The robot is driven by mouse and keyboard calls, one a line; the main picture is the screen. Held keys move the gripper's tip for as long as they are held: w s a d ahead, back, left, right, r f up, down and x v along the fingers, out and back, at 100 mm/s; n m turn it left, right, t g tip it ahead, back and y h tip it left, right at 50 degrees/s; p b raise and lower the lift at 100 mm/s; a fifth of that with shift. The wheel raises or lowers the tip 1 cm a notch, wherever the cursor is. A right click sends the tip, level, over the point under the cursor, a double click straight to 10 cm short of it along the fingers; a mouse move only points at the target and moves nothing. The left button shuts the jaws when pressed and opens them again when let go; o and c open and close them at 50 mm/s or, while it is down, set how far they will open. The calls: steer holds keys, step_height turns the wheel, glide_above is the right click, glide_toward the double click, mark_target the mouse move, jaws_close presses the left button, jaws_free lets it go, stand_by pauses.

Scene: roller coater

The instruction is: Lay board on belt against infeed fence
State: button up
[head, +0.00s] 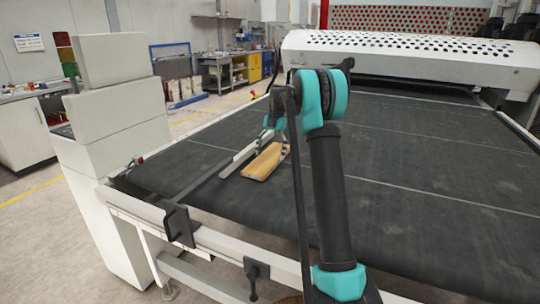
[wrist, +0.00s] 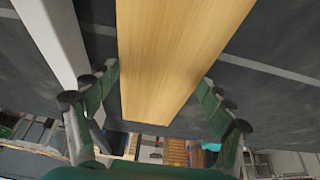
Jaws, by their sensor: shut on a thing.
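The board (head: 262,164) is a pale wooden plank, low over the dark belt (head: 400,170) in the head view, roughly lined up with the fence. I cannot tell whether it touches the belt. The infeed fence (head: 243,152) is a light straight bar on the board's left. The wrist view shows the board (wrist: 170,50) and the fence (wrist: 55,40) with a strip of dark belt between them, so they are apart. My gripper (wrist: 159,80) is shut on the board, one finger at each long edge. In the head view my arm partly hides the gripper.
A black clamp bracket (head: 180,225) holds the fence's near end at the white front rail (head: 225,243). A white control cabinet (head: 115,95) stands left of the belt. The coater's perforated white hood (head: 410,52) crosses the back. The belt right of my arm is clear.

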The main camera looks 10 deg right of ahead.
steer(key=shift+f, duration=0.25)
steer(key=o, duration=1.4)
steer(key=shift+r, duration=0.1)
steer(key=v, duration=1.2)
steer(key=shift+a, duration=0.1)
steer(key=shift+c, duration=0.2)
